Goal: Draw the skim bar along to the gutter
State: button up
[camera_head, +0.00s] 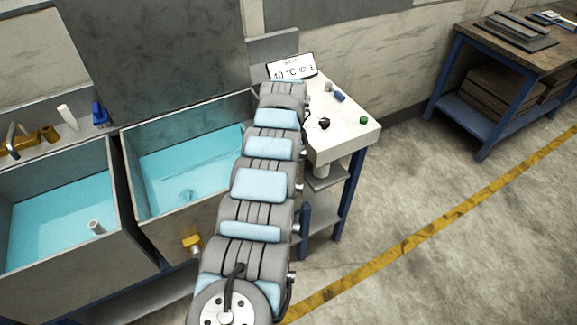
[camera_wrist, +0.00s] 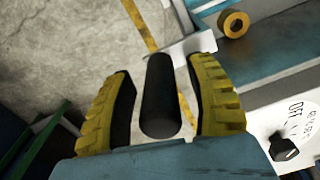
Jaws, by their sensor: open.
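In the wrist view, my gripper (camera_wrist: 165,90) has its yellow-and-black fingers spread apart. A dark cylinder (camera_wrist: 160,95) stands between them, with gaps visible on both sides. It looks like a handle, and a pale plate (camera_wrist: 190,50) shows beside its far end. Whether the two are joined, and whether they are the skim bar, I cannot tell. In the head view my arm hides the gripper and covers part of the right tank (camera_head: 190,165), which holds blue liquid. I cannot pick out the gutter with certainty.
A left tank (camera_head: 60,215) with blue liquid adjoins the right one. A white control stand (camera_head: 345,140) with a black knob (camera_head: 323,123) is right of my arm; its knob shows in the wrist view (camera_wrist: 284,148). A workbench (camera_head: 510,40) stands far right. Open floor lies between.

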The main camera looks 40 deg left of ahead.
notch_tip(320, 180, up, 11)
jog(key=shift+r, duration=0.2)
dwell(0.3)
dwell(0.4)
